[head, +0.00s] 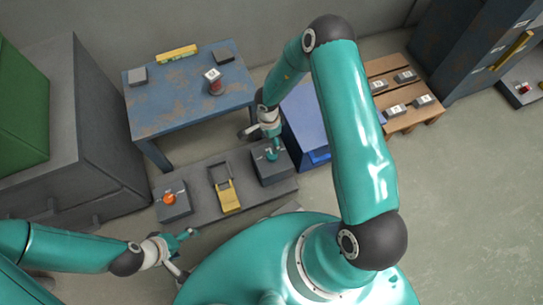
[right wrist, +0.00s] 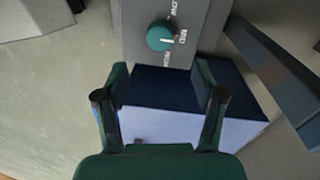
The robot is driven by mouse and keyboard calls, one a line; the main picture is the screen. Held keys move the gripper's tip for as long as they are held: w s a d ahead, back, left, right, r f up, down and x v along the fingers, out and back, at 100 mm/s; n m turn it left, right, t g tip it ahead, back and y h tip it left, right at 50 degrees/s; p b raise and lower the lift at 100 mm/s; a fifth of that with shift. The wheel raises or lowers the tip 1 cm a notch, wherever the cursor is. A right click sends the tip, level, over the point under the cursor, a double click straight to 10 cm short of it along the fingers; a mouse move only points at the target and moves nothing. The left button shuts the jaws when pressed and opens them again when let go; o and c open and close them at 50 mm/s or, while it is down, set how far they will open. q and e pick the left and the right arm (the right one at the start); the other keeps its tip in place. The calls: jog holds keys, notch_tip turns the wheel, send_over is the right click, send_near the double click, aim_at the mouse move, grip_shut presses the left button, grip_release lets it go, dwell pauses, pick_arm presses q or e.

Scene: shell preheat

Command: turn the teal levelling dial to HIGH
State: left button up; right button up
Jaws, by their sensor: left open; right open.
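The teal levelling dial (right wrist: 160,36) sits on a grey box (right wrist: 205,22), near the top of the right wrist view. Its white mark points right, toward a label that looks like MED; other labels lie above and below it, too blurred to read surely. My right gripper (right wrist: 163,78) is open and empty, its fingertips apart from the dial and below it in that view. In the head view the right gripper is over the grey box (head: 273,172), hiding part of the dial. My left gripper (head: 187,252) is open and empty at the lower left.
On the same grey plinth (head: 243,200) are a yellow lever (head: 228,197) and a box with an orange knob (head: 169,198). A blue table (head: 185,105) stands behind, with a red-and-white item (head: 213,82). A blue bin (head: 305,125) and wooden pallet table (head: 390,85) are right.

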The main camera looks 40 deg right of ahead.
jog(key=f+b, duration=0.1)
jog(key=f, duration=0.2)
jog(key=f+b, duration=0.1)
jog(key=f, duration=0.2)
jog(key=f+b, duration=0.2)
jog(key=f, duration=0.1)
jog(key=shift+s+f, duration=0.3)
jog(key=shift+f, duration=0.1)
jog(key=c, duration=1.1)
jog(key=shift+c, duration=0.2)
